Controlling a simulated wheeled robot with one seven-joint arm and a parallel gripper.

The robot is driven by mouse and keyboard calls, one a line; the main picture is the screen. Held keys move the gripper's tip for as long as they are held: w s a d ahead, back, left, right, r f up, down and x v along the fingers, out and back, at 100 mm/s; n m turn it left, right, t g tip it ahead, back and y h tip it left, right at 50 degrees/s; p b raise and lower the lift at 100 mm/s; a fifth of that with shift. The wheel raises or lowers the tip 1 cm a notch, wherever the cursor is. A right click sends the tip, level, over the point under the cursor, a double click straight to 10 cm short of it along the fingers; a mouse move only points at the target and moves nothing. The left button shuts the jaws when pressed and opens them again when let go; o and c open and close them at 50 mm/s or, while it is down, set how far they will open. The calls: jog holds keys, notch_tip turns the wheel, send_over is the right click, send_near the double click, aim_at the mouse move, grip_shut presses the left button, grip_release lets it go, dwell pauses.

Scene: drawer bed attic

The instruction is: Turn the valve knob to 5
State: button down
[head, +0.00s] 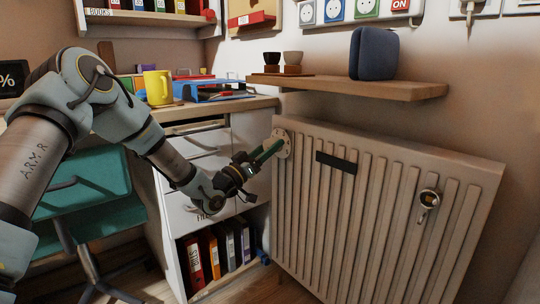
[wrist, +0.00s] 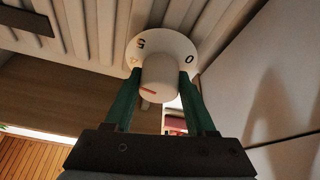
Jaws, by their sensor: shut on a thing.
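The valve knob (wrist: 159,78) is a white cylinder on a round white dial (wrist: 183,47) at the radiator's left end. The digits 5 and 0 show on the dial in the wrist view, with 5 at the left and 0 at the right. An orange-red mark shows on the knob's near face; I cannot tell exactly which number it points to. My gripper (wrist: 160,76) has its green fingers on either side of the knob, shut on it. In the head view my gripper (head: 268,151) reaches the dial (head: 283,143), and its fingers hide most of the knob.

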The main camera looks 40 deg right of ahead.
jog(key=shift+f+m+g+b, duration=0.15)
jog(key=shift+m+g+b, duration=1.05)
jog(key=shift+m, duration=1.3)
jog(key=shift+m+g, duration=0.3)
jog(key=shift+g, duration=0.1)
jog(key=shift+c, duration=1.1)
grip_release()
jog(key=shift+a, duration=0.1)
jog(key=p+v, duration=0.3)
jog(key=v, duration=0.7)
jog(key=shift+a, duration=0.35)
